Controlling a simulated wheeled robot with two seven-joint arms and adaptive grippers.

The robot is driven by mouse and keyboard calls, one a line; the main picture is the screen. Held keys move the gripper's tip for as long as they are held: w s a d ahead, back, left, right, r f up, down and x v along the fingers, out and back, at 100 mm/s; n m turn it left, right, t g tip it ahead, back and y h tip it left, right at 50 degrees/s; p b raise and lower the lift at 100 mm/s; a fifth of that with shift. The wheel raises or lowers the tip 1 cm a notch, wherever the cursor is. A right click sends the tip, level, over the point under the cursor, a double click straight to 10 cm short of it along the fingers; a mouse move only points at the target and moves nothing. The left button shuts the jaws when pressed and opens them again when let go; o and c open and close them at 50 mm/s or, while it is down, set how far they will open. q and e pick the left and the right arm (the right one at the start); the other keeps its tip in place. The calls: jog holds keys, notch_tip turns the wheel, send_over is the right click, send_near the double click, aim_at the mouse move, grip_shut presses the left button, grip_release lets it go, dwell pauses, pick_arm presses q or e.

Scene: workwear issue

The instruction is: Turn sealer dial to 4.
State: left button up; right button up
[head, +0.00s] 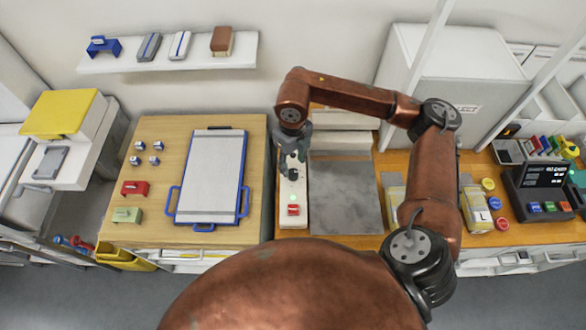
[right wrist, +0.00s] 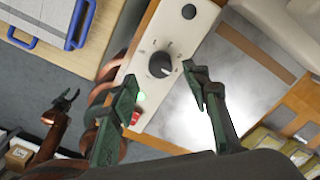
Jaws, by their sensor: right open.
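The sealer's white control strip (head: 287,215) runs beside a grey plate on the wooden bench. In the right wrist view the black dial (right wrist: 160,65) sits on the strip with small marks around it; I cannot read its setting. My right gripper (right wrist: 160,77) is open, its green-grey fingers on either side of the dial's near part, with no clear contact. In the head view the right gripper (head: 291,172) is over the strip and hides the dial. My left gripper (right wrist: 62,104) shows small in the right wrist view, away from the sealer; its jaw opening is unclear.
A second dark knob (right wrist: 188,11) is farther along the strip. A green light (right wrist: 140,97) and red button (right wrist: 134,117) lie near the left finger. Yellowish packets (head: 477,208) and a dark terminal (head: 540,190) are at the right.

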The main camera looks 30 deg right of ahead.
aim_at(293, 172)
notch_tip(293, 172, up, 7)
jog(key=shift+f, duration=0.2)
dwell(0.6)
